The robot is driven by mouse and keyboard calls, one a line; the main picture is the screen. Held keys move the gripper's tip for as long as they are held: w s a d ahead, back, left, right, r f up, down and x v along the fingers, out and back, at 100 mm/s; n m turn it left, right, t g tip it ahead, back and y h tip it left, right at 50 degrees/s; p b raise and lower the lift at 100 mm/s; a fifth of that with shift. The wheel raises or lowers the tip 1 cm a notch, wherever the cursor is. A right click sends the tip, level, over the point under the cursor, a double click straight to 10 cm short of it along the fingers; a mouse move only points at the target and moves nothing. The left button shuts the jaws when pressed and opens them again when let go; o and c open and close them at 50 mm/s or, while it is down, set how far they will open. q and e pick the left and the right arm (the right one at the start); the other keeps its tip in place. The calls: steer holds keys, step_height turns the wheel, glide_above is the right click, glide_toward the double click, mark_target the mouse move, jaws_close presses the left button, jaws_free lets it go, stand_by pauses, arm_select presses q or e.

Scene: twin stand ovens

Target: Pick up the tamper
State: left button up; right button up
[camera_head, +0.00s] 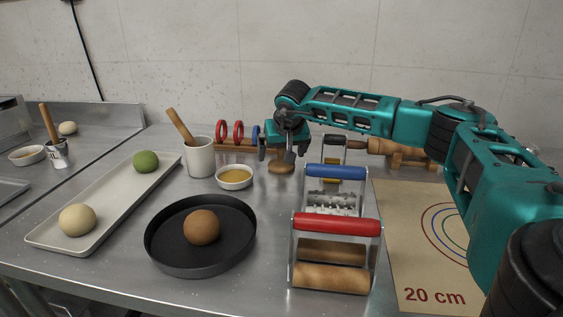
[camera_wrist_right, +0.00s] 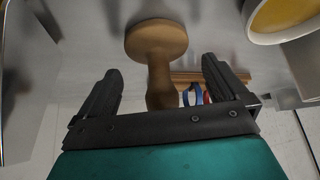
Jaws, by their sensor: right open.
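The tamper is wooden, with a round flat end and a narrower handle. In the head view its round brown part (camera_head: 281,168) shows just below my right gripper (camera_head: 283,153), near the back of the steel counter; the rest is largely hidden by the gripper. In the right wrist view the tamper (camera_wrist_right: 158,42) has its round end beyond the fingertips and its handle running down between the fingers of my right gripper (camera_wrist_right: 162,70). The gripper is open, one finger on each side, with gaps to the handle. My left gripper is not in view.
A small bowl of yellow liquid (camera_head: 234,182) stands close to the tamper. A rack with coloured rings (camera_head: 236,143) is behind. Rollers with red (camera_head: 337,225) and blue handles stand in front to the right. A white cup (camera_head: 199,158) and black pan (camera_head: 166,252) are left.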

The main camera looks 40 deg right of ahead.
steer(key=shift+x, duration=1.25)
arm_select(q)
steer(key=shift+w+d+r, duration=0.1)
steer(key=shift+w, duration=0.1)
arm_select(e)
steer(key=c, duration=1.1)
steer(key=shift+c, duration=0.2)
steer(key=shift+r, duration=0.2)
arm_select(q)
steer(key=p, duration=0.1)
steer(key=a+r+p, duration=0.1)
steer(key=p, duration=0.1)
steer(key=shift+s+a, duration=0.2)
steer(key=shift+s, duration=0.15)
arm_select(e)
step_height(320, 180, up, 20)
steer(key=shift+f, duration=0.1)
